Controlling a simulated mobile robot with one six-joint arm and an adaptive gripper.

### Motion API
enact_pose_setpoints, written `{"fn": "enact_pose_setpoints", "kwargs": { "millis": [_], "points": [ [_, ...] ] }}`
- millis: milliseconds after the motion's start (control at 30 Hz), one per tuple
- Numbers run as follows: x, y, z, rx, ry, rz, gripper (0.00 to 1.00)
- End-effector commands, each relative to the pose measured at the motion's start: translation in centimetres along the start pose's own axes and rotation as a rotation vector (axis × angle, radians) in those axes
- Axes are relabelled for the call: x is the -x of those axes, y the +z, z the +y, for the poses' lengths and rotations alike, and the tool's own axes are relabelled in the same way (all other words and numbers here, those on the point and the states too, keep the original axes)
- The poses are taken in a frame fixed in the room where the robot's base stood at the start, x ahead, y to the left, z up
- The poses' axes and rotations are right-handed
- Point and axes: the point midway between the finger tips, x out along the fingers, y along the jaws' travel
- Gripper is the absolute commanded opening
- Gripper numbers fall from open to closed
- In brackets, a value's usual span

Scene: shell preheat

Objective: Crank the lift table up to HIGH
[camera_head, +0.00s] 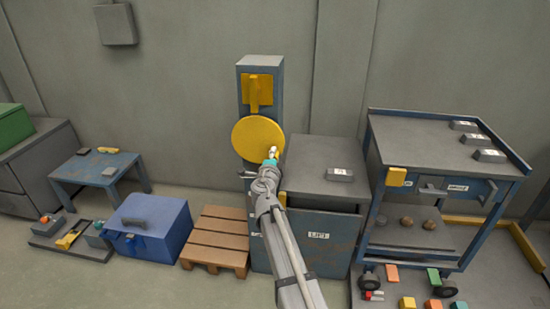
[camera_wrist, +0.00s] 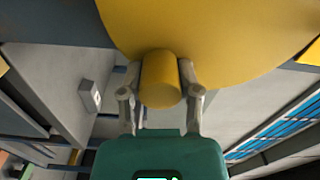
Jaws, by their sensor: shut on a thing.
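The yellow crank wheel (camera_head: 256,136) is a round disc on the front of a blue-grey post (camera_head: 261,64). In the wrist view the disc (camera_wrist: 215,35) fills the top, and its yellow knob (camera_wrist: 161,78) sticks out toward the camera. My gripper (camera_wrist: 160,88) has one finger on each side of the knob and is shut on it. In the head view my gripper (camera_head: 272,154) is at the disc's lower right edge and hides the knob. The lift table (camera_head: 312,150) stands right of the post, with a LIFT label (camera_head: 318,236) on its front.
A grey block (camera_head: 339,174) lies on the lift table's top. A blue cart (camera_head: 437,150) with several grey blocks stands to the right. A wooden pallet (camera_head: 216,238) and a blue chest (camera_head: 148,225) are on the left. A yellow plate (camera_head: 257,89) sits above the wheel.

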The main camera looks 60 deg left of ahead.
Motion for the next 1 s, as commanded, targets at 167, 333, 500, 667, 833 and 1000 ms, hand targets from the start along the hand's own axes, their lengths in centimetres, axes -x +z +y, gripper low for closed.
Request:
{"fn": "enact_pose_setpoints", "kwargs": {
  "millis": [167,333,500,667,833,1000],
  "points": [
    [0.2,0.2,0.0,-0.002,0.002,0.004,0.0],
    [0.2,0.7,-0.1,-0.001,0.0,-0.002,0.74],
    [0.3,1.0,-0.1,0.001,-0.001,-0.007,0.79],
    [0.3,1.2,-0.2,0.002,-0.002,-0.009,0.79],
    [0.5,1.2,-0.2,0.002,-0.002,-0.01,0.79],
    [1.6,1.1,-0.2,0.002,-0.002,-0.01,0.79]
  ]
}}
